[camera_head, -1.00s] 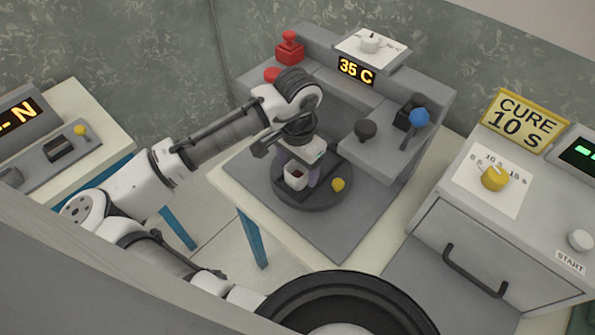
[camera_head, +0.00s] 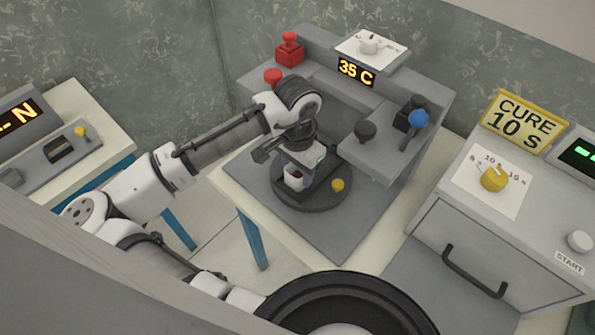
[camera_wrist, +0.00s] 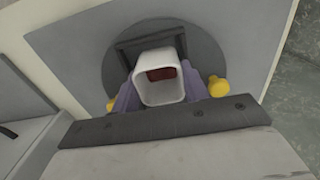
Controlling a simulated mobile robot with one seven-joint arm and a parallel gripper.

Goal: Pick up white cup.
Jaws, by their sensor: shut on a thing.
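The white cup (camera_wrist: 160,92) is a squarish open cup with something dark red inside. In the wrist view it sits between the two purple fingers of my gripper (camera_wrist: 160,98), which are shut on it from both sides. In the head view the cup (camera_head: 293,180) shows over the round dark grey plate (camera_head: 312,200) of the machine, partly hidden by my gripper (camera_head: 297,170). I cannot tell whether its base touches the plate. A dark square recess or frame shows behind the cup in the wrist view.
A yellow knob (camera_head: 338,185) stands on the plate close to my gripper. A cure box (camera_head: 480,240) stands at the right.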

